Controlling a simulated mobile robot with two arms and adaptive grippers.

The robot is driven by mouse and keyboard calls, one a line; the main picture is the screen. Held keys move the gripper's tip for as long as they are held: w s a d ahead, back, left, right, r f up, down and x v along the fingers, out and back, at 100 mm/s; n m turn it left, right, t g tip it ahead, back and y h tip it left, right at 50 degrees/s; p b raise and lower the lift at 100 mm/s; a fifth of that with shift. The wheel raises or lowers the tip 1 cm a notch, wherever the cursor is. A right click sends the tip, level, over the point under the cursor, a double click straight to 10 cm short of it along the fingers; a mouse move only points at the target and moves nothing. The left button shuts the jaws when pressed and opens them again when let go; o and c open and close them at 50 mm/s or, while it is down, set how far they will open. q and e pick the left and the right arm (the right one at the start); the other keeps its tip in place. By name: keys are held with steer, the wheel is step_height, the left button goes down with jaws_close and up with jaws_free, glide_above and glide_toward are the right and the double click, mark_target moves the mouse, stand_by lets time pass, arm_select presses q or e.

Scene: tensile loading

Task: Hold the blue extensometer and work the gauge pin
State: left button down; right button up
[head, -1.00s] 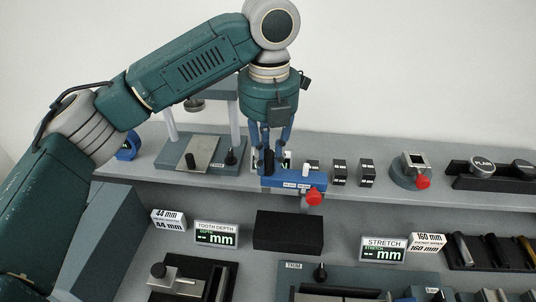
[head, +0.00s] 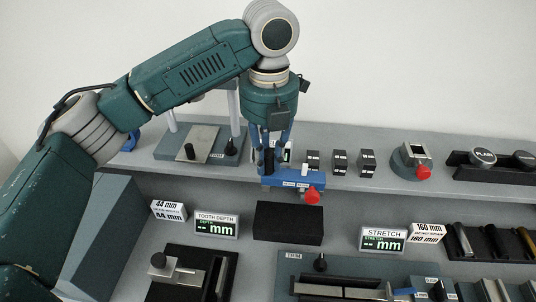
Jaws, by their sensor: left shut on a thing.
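The blue extensometer (head: 287,181) is a flat blue bar with small white labels. A dark upright post rises at its left end, a short white peg (head: 306,169) stands toward its right end, and a red knob (head: 313,195) sits at its front right. My left gripper (head: 271,164) points down and is shut on its left part. The fingers partly hide the grip. The bar appears roughly level in front of the shelf's front edge. I cannot tell which part is the gauge pin. My right gripper is not in view.
Small dark blocks (head: 340,162) stand on the shelf behind. A grey fixture with a red knob (head: 411,162) is to the right. Below are a black block (head: 288,223), a tooth depth display (head: 217,225), a stretch display (head: 382,239) and a fixture with a long bar (head: 345,291).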

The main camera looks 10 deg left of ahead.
arm_select(q)
steer(key=shift+f+b, duration=1.1)
steer(key=shift+f, duration=4.65)
steer(key=shift+f, duration=0.2)
steer(key=shift+f, duration=0.1)
